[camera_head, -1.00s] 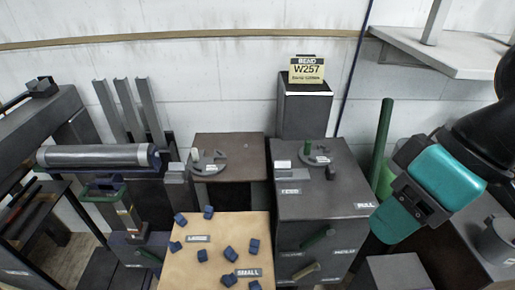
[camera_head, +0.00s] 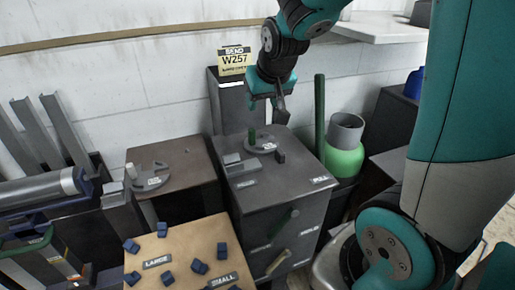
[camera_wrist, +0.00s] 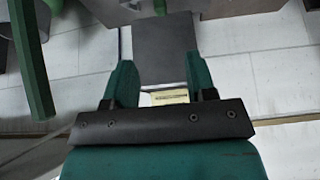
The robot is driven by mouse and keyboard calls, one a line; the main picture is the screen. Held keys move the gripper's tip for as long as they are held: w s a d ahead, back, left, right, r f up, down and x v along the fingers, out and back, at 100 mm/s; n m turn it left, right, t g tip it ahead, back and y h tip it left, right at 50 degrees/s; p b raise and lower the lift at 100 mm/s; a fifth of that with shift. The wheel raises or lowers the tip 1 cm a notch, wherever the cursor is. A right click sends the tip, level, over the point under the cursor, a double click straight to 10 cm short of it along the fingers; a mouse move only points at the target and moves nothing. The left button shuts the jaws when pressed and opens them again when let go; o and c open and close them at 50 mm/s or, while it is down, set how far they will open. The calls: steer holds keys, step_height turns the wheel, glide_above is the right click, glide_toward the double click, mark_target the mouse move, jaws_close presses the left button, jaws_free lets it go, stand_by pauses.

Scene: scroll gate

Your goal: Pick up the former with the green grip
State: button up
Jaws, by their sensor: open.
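The former with the green grip (camera_head: 252,135) stands on top of the dark cabinet (camera_head: 275,195). Its green grip is upright on a grey disc-shaped base with a small label. My gripper (camera_head: 266,106) is above the cabinet top, just above and to the right of the green grip in the head view, apart from it. In the wrist view my gripper (camera_wrist: 161,75) shows two parted green fingers with nothing between them. A small green tip (camera_wrist: 160,7) at the top edge there looks like the grip; the rest is cut off.
A second former (camera_head: 150,180) with a pale grip lies on the brown-topped stand at left. Behind are the sign (camera_head: 236,60) and a tall green pole (camera_head: 319,115). Blue cubes lie on the tan board (camera_head: 180,250).

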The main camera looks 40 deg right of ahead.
mark_target(253, 130)
steer(key=x, duration=1.1)
steer(key=shift+w+d+f, duration=0.1)
steer(key=shift+d+f, duration=0.05)
steer(key=shift+f, duration=0.15)
steer(key=x, duration=0.5)
steer(key=shift+a+f, duration=0.2)
jaws_close()
